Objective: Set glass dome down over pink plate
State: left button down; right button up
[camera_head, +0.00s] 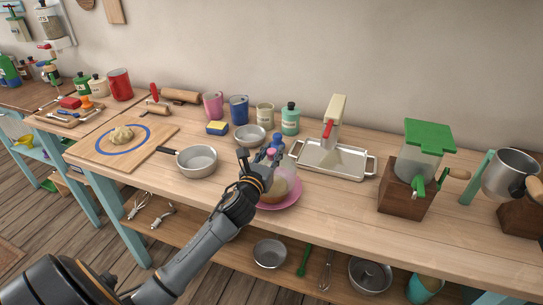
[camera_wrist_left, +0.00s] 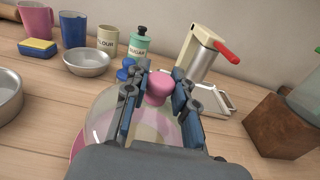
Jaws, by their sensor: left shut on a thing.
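The glass dome (camera_wrist_left: 104,128) is clear with a pink knob (camera_wrist_left: 158,88). My left gripper (camera_wrist_left: 160,92) is shut on that knob, with one finger on each side. In the head view the dome (camera_head: 285,171) is upright above the pink plate (camera_head: 292,201), partly hidden by my left gripper (camera_head: 262,162). A brownish round thing shows through the glass. The plate's pink edge also shows at the dome's lower left in the left wrist view (camera_wrist_left: 76,146). I cannot tell whether the dome's rim touches the plate. My right gripper is not in view.
A metal bowl (camera_head: 250,136), a pan (camera_head: 197,161) and a sponge (camera_head: 217,128) stand left of the dome. A metal tray with a press (camera_head: 336,157) is close on the right. A green-lidded grinder (camera_head: 403,190) is farther right. The counter between tray and grinder is partly clear.

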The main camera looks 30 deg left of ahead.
pick_arm(q)
jog(key=shift+f, duration=0.6)
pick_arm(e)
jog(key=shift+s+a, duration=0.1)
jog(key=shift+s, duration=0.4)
pick_arm(q)
jog(key=shift+f, duration=0.15)
jog(key=shift+f+b, duration=0.4)
jog(key=shift+f, duration=0.1)
jog(key=c, duration=1.1)
grip_release()
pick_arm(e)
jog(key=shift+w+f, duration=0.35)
